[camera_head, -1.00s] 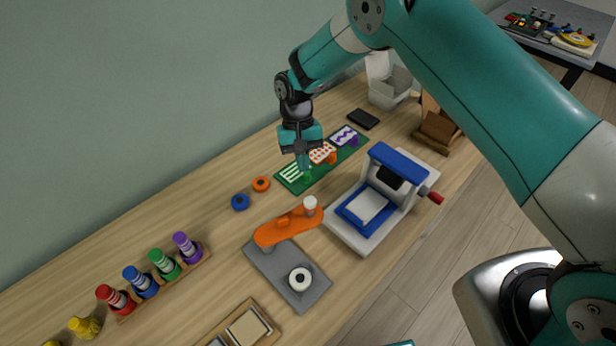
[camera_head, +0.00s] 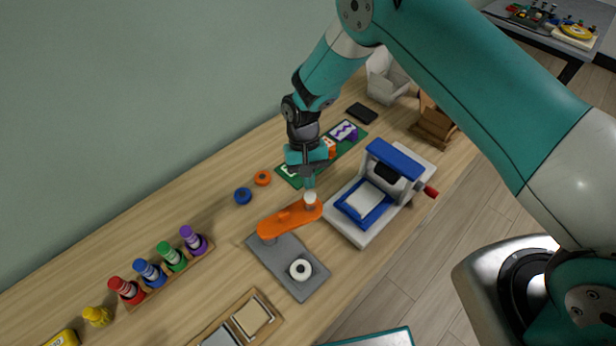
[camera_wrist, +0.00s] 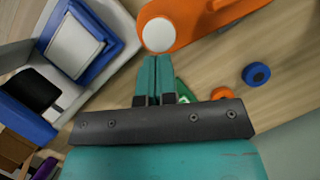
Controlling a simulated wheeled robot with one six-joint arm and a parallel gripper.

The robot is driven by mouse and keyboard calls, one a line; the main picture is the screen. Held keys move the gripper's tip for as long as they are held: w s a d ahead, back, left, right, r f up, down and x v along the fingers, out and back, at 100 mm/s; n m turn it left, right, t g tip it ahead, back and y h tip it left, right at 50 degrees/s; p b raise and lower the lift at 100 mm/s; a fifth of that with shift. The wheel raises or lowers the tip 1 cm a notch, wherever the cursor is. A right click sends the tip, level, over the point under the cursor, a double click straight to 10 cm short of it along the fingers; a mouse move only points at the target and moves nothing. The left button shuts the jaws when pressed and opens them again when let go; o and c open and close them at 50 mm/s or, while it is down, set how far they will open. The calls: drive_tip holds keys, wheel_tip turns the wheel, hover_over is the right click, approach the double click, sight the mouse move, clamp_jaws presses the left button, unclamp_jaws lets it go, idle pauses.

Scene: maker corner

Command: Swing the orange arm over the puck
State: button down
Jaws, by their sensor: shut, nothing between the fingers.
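The orange arm (camera_head: 287,219) is mounted on a grey base plate (camera_head: 297,276) and points toward the upper right, with a white-topped post (camera_head: 310,198) at its end. The white puck (camera_head: 300,269) with a dark centre sits on the plate, apart from the arm. My gripper (camera_head: 308,184) is shut and empty, pointing down just behind the white-topped post. In the wrist view my shut fingers (camera_wrist: 153,70) are close to the white round top (camera_wrist: 158,35) of the orange arm (camera_wrist: 200,15). I cannot tell whether they touch.
A blue and white press (camera_head: 373,201) with a red handle stands just right of the arm. A blue ring (camera_head: 243,196) and an orange ring (camera_head: 263,178) lie to the left. A green board (camera_head: 348,148) lies behind my gripper. Coloured pegs (camera_head: 160,264) stand at left.

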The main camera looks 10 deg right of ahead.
sight(316, 205)
drive_tip(key=shift+s+d+m, duration=0.2)
drive_tip(key=shift+s+m, duration=0.1)
drive_tip(key=shift+s+d, duration=0.15)
drive_tip(key=shift+s, duration=0.1)
drive_tip(key=shift+s+d+m+y, duration=0.25)
drive_tip(key=shift+s+m, duration=0.25)
drive_tip(key=shift+m, duration=0.05)
drive_tip(key=shift+s+d+m+y, duration=0.2)
drive_tip(key=shift+s+m+y, duration=0.05)
drive_tip(key=shift+s+m, duration=0.3)
drive_tip(key=s+a+m+t+y, duration=0.2)
drive_tip(key=s+a+m+y, duration=0.1)
drive_tip(key=s+m, duration=0.8)
drive_tip(key=shift+s+a+t, duration=0.15)
drive_tip(key=shift+s+t, duration=0.15)
drive_tip(key=shift+s, duration=1)
